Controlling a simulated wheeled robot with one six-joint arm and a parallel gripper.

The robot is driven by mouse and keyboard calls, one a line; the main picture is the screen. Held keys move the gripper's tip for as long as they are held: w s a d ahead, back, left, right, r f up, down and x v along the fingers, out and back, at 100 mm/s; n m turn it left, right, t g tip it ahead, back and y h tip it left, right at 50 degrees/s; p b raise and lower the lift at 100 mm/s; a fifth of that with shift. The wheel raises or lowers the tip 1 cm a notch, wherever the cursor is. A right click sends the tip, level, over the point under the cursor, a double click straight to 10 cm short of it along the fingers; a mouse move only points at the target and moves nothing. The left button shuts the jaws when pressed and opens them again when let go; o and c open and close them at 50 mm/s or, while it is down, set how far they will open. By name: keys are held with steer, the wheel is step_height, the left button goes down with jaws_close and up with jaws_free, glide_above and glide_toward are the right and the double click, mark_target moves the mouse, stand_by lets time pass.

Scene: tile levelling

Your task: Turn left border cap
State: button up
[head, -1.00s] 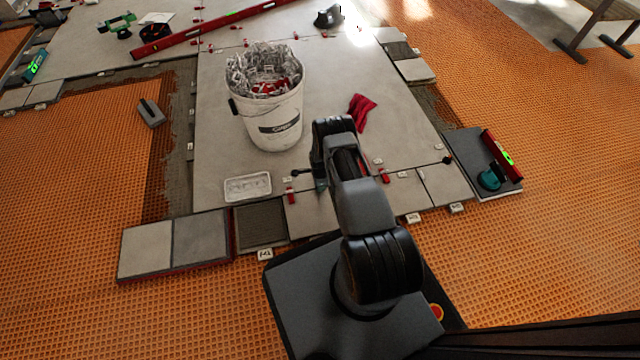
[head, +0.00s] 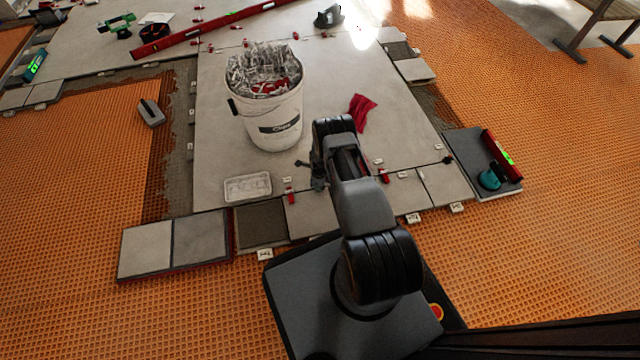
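The left border cap (head: 291,196) is a small red piece standing at the joint between the large grey tile and the front border tiles, just right of the white tray. Another red border cap (head: 384,176) stands to the right, beyond my arm. My gripper (head: 316,182) hangs over the large tile, a little right of and behind the left cap in the picture, apparently apart from it. It is small, dark and partly covered by my wrist, so I cannot make out its finger opening.
A white bucket (head: 268,128) full of clips stands behind my gripper. A shallow white tray (head: 247,187) lies to the left. A red cloth (head: 362,110) lies on the large tile (head: 345,60). A teal tool (head: 490,178) and red level (head: 502,154) lie at right.

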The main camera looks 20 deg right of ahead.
steer(key=shift+s, duration=0.1)
steer(key=o, duration=0.9)
steer(key=shift+o, duration=0.2)
step_height(320, 180, up, 14)
steer(key=p, duration=0.6)
steer(key=shift+f, duration=0.1)
